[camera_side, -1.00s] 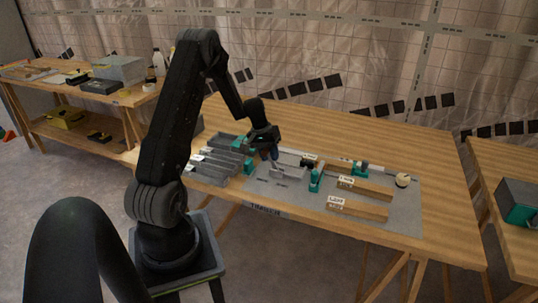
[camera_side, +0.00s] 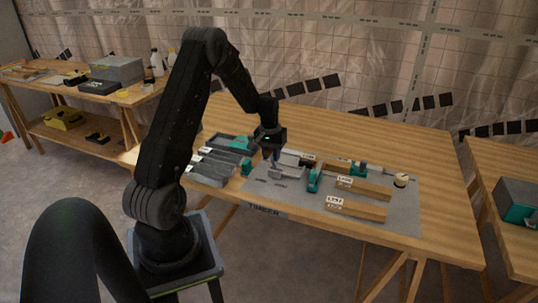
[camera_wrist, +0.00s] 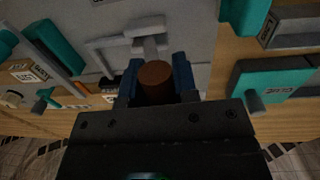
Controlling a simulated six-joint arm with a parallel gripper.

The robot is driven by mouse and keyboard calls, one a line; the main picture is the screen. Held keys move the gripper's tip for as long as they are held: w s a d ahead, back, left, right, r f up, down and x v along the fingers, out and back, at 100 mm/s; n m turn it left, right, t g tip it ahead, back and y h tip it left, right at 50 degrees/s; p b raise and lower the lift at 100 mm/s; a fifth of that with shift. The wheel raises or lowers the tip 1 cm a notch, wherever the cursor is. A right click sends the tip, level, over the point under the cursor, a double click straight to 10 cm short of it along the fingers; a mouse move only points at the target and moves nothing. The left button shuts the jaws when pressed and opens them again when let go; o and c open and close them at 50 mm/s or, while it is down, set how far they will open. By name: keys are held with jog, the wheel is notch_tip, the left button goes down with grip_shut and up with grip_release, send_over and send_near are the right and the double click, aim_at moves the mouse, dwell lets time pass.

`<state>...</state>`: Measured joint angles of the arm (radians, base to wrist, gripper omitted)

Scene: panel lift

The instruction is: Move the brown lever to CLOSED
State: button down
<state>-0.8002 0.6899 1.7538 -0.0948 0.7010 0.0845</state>
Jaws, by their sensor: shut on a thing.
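The brown lever's round end (camera_wrist: 156,84) sits between the two blue fingers of my gripper (camera_wrist: 158,78) in the wrist view, and the gripper is shut on it. Just above it in that view is a light grey bracket (camera_wrist: 146,27) with a short stem. In the side view my gripper (camera_side: 274,156) points down at the grey fixture (camera_side: 289,171) on the grey panel (camera_side: 399,217). The lever is hidden behind the fingers there. Small marks on the panel are too small to read, so I cannot tell which is CLOSED.
Grey trays (camera_side: 209,169) lie left of the panel. A teal upright block (camera_side: 314,180) stands close to the right of the fixture. Wooden strips (camera_side: 356,209) and a round pale knob (camera_side: 401,180) are further right. The table's back (camera_side: 370,140) is clear.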

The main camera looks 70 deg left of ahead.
jog(key=g+y, duration=0.1)
jog(key=w+d+g+y, duration=0.1)
jog(key=shift+w+r+g+y, duration=0.15)
jog(key=shift+w+g+y, duration=0.15)
jog(key=shift+y, duration=0.1)
jog(key=shift+w+d+f+g+y, duration=0.1)
jog(key=shift+w+d+g+y, duration=0.35)
jog(key=shift+g+y, duration=0.4)
jog(key=shift+w+d+f+g+y, duration=0.1)
jog(key=shift+w+d+g+y, duration=0.3)
jog(key=shift+g+y, duration=0.4)
jog(key=shift+s+d, duration=0.1)
jog(key=c, duration=1.2)
grip_release()
jog(key=shift+o, duration=1.2)
jog(key=shift+d+f, duration=0.1)
jog(key=v, duration=1.4)
